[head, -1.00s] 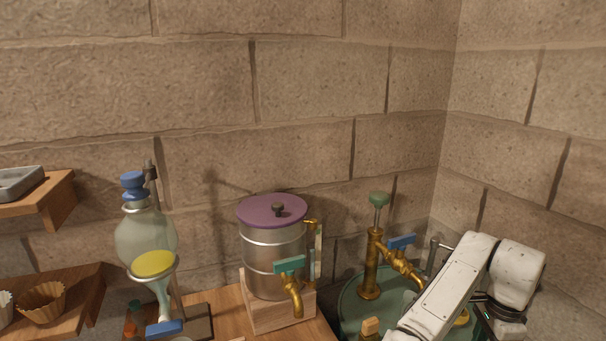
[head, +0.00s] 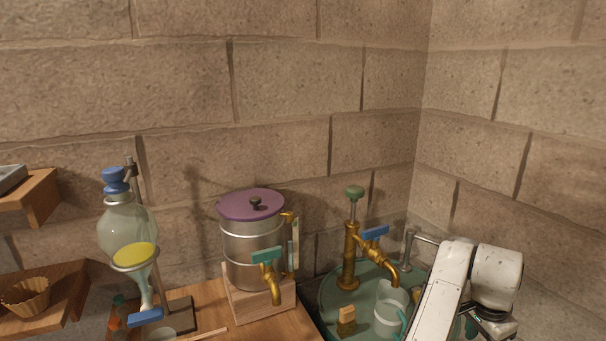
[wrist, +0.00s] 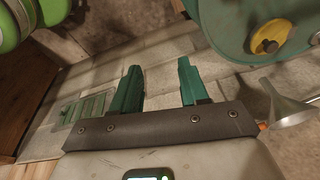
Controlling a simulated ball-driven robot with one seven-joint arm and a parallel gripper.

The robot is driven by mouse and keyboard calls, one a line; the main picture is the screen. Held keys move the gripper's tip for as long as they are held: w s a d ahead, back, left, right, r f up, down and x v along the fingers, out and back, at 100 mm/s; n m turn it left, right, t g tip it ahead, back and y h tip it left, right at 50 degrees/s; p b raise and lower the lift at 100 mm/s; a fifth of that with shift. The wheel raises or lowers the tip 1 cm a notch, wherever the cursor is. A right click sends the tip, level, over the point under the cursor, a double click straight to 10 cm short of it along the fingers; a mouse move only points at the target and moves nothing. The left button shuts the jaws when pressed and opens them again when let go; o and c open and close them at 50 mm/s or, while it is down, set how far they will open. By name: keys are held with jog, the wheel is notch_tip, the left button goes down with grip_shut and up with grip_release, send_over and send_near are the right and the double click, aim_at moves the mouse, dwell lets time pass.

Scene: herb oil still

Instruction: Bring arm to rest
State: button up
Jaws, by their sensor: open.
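My gripper (wrist: 156,88) shows in the wrist view with its two green fingers apart and nothing between them. The fingers point over a pale tiled floor (wrist: 92,72). In the head view my white arm is at the lower right, in front of the green basin (head: 330,298). The gripper's fingertips are not clear in that view. A pale cup (head: 388,312) with a green handle stands in the basin, close to my arm and partly covered by it.
A brass tap (head: 350,255) with a blue lever rises at the basin. A steel pot (head: 252,250) with a purple lid stands on a wooden block. A glass separating funnel (head: 128,235) stands on the left. Wooden shelves (head: 45,300) jut from the left wall. A metal funnel (wrist: 285,105) lies right of my fingers.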

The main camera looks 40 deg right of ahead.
jog(key=w+a+f+n+t+h, duration=0.1)
jog(key=a+f+n, duration=0.3)
jog(key=a+n, duration=0.35)
jog(key=w+a+f+n+t+h, duration=0.1)
jog(key=a+f+n, duration=0.3)
jog(key=a+n, duration=0.35)
jog(key=s+a+f+n+y, duration=0.2)
jog(key=s+a+f+n, duration=0.1)
jog(key=a, duration=0.5)
jog(key=s+a+f+n+y, duration=0.2)
jog(key=s+a+f+n, duration=0.1)
jog(key=a, duration=0.5)
jog(key=shift+s+n+g, duration=0.3)
jog(key=shift+s+n, duration=0.3)
jog(key=shift+c, duration=0.2)
